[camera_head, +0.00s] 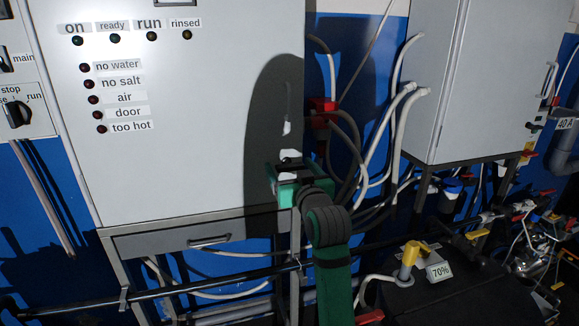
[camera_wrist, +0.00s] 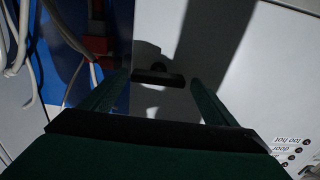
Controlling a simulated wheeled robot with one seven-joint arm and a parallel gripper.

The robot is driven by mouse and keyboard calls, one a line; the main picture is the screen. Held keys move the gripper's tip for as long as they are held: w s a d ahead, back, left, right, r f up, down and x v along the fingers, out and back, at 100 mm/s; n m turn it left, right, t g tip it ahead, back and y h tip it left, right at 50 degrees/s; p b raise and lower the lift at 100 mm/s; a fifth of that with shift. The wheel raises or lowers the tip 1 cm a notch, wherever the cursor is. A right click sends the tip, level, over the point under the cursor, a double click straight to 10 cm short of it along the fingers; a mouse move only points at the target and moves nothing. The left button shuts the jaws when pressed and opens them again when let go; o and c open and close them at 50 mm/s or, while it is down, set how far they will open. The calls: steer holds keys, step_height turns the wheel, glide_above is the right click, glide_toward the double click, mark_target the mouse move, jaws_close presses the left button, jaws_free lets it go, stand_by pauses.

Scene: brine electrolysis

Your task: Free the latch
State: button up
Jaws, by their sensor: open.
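A small dark latch handle (camera_wrist: 158,77) sits on the grey cabinet door, near its edge, in the wrist view. It lies between my fingertips in the picture, with a gap on each side. My gripper (camera_wrist: 160,82) is open, with one green finger to each side of the handle. I cannot tell how deep the fingers reach around it. In the head view my gripper (camera_head: 288,168) is at the right edge of the large grey cabinet (camera_head: 205,150), and my gripper and arm largely hide the latch.
Red fittings (camera_head: 322,112) and white and grey hoses (camera_head: 395,125) hang just right of the cabinet. A second grey cabinet (camera_head: 480,70) stands further right. A drawer (camera_head: 190,240) and a dark horizontal pipe (camera_head: 210,283) lie below. A yellow-capped fitting marked 70% (camera_head: 409,258) is lower right.

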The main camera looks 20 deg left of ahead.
steer(key=shift+x, duration=0.8)
steer(key=shift+w+d, duration=0.1)
steer(key=shift+d, duration=0.1)
steer(key=c, duration=1.1)
steer(key=shift+o, duration=0.2)
